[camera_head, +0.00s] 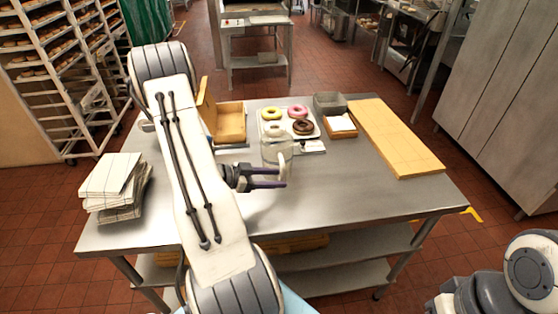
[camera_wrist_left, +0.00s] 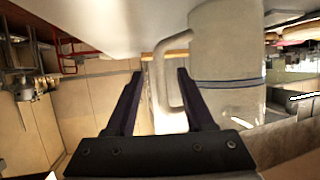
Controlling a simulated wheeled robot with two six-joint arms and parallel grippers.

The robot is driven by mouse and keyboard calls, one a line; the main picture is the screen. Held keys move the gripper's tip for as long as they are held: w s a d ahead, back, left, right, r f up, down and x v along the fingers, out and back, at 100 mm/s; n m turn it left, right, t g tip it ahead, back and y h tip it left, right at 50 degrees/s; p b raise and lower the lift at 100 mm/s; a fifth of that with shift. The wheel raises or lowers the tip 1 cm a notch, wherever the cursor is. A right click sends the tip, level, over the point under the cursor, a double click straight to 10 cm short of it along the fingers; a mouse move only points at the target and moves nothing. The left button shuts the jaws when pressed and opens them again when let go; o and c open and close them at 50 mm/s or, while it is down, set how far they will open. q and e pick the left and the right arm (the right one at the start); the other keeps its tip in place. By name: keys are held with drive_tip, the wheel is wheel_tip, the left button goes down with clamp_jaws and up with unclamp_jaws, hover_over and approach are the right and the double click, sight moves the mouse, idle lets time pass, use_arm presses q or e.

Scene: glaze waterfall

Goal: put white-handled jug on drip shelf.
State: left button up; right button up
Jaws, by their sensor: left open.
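The jug (camera_head: 275,148), pale and see-through looking in the head view, stands upright on the steel table near its middle. In the left wrist view the jug (camera_wrist_left: 226,60) looks grey with a dark band, and its pale handle (camera_wrist_left: 159,95) lies between my fingers. My left gripper (camera_head: 281,178) is open at the near side of the jug; in the wrist view its dark fingers (camera_wrist_left: 160,74) stand on either side of the handle, with gaps showing. I cannot tell which surface is the drip shelf. My right gripper is not in view.
A tray (camera_head: 262,128) of donuts sits behind the jug. An open cardboard box (camera_head: 229,122) stands behind my left arm, a grey bin (camera_head: 329,101) at the back, a wooden board (camera_head: 395,140) at right. Folded cloths (camera_head: 113,187) lie at left. The table's right front is clear.

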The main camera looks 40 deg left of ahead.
use_arm(q)
drive_tip(key=shift+w+d+f, duration=0.2)
drive_tip(key=shift+w+d, duration=0.1)
drive_tip(key=shift+w, duration=0.15)
drive_tip(key=p+x, duration=0.2)
drive_tip(key=x, duration=0.2)
drive_tip(key=shift+w, duration=0.1)
drive_tip(key=shift+w+d+f, duration=0.1)
drive_tip(key=shift+w+f, duration=0.2)
drive_tip(key=shift+w, duration=0.1)
clamp_jaws()
idle(0.7)
